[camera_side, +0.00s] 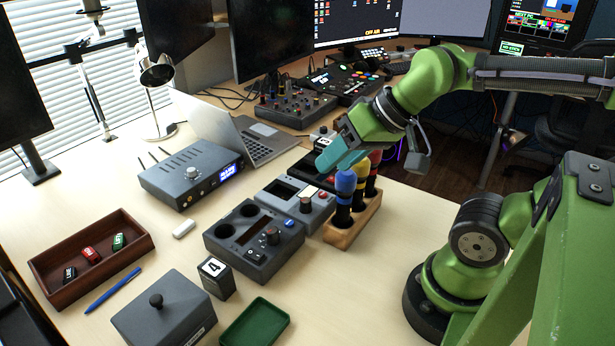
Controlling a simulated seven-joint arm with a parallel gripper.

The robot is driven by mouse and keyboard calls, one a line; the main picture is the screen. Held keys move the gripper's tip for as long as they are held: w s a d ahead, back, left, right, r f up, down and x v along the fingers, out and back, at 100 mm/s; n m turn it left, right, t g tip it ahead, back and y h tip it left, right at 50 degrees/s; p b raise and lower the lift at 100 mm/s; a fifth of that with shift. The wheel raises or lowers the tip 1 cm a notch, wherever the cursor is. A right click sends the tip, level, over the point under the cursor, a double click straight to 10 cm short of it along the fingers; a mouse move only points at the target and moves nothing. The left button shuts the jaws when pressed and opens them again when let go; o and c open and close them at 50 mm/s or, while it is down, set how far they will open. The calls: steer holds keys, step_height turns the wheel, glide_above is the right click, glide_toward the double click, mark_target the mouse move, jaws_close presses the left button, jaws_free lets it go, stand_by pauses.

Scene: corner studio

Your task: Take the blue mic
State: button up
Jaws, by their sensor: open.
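The blue mic (344,192) stands upright in the near end of a wooden holder (340,238), its blue head up and its black body in the holder. A yellow mic (360,178) and a red mic (373,170) stand behind it in the same holder. My gripper (335,158) is just above the blue mic, with its teal fingers pointing down and to the left. It is open and holds nothing that I can see. Whether a finger touches the blue head is unclear from this side.
Grey console boxes (253,243) stand left of the holder. Further left are a grey receiver (190,172), a laptop (262,140) and a brown tray (92,262) with small tags. A green tray (256,324) and a lidded grey box (163,312) are in front. Bare table lies right of the holder.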

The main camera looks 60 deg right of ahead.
steer(key=shift+o, duration=0.9)
